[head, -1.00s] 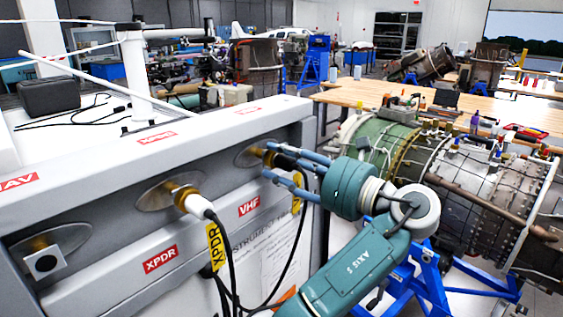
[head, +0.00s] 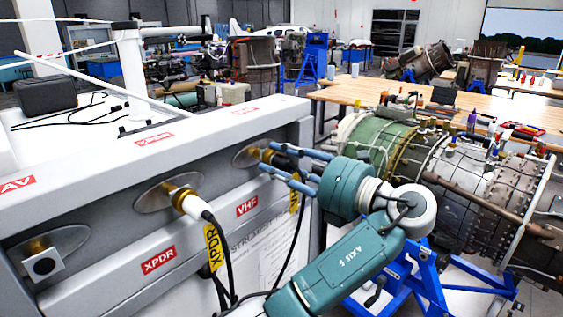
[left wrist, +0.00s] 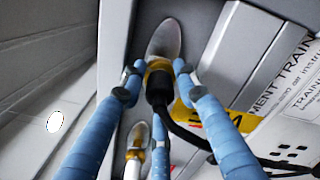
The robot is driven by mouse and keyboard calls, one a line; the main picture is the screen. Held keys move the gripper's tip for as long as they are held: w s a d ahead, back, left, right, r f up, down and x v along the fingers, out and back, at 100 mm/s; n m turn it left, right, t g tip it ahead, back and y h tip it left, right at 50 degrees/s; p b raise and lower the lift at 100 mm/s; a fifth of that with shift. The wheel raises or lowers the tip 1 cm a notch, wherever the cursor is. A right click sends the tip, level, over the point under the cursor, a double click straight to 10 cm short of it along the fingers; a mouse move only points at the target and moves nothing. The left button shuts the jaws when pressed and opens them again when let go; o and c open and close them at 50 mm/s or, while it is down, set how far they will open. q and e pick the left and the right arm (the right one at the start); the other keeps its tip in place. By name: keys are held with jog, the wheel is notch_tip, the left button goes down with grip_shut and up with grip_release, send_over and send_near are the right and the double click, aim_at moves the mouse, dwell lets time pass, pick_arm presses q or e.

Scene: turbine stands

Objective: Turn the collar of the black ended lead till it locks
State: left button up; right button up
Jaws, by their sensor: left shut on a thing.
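The black ended lead (head: 287,162) is in the upper socket of the grey panel, right of centre in the head view. Its black end (left wrist: 158,88) and brass collar (left wrist: 158,66) show in the left wrist view, against the oval metal plate. My left gripper (head: 268,159) has its blue fingers around the connector at the panel. In the left wrist view the fingertips (left wrist: 158,74) are closed in on both sides of the collar, with a third finger below. The fingers partly hide the collar, and its lock state cannot be told. My right gripper is not in view.
A white ended lead (head: 190,203) with a yellow XPDR tag sits in the middle socket. A square-ended fitting (head: 42,263) is at lower left. Black cables hang below the sockets. A turbine engine (head: 465,180) on a blue stand (head: 415,280) is to the right.

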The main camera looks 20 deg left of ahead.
pick_arm(q)
jog(key=shift+a+f, duration=0.1)
jog(key=shift+f, duration=0.05)
jog(key=o, duration=1)
jog(key=shift+o, duration=0.8)
jog(key=shift+a, duration=0.25)
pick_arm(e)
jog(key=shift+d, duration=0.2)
pick_arm(q)
jog(key=shift+d, duration=0.2)
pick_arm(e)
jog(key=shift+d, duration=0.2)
pick_arm(q)
jog(key=shift+n, duration=0.3)
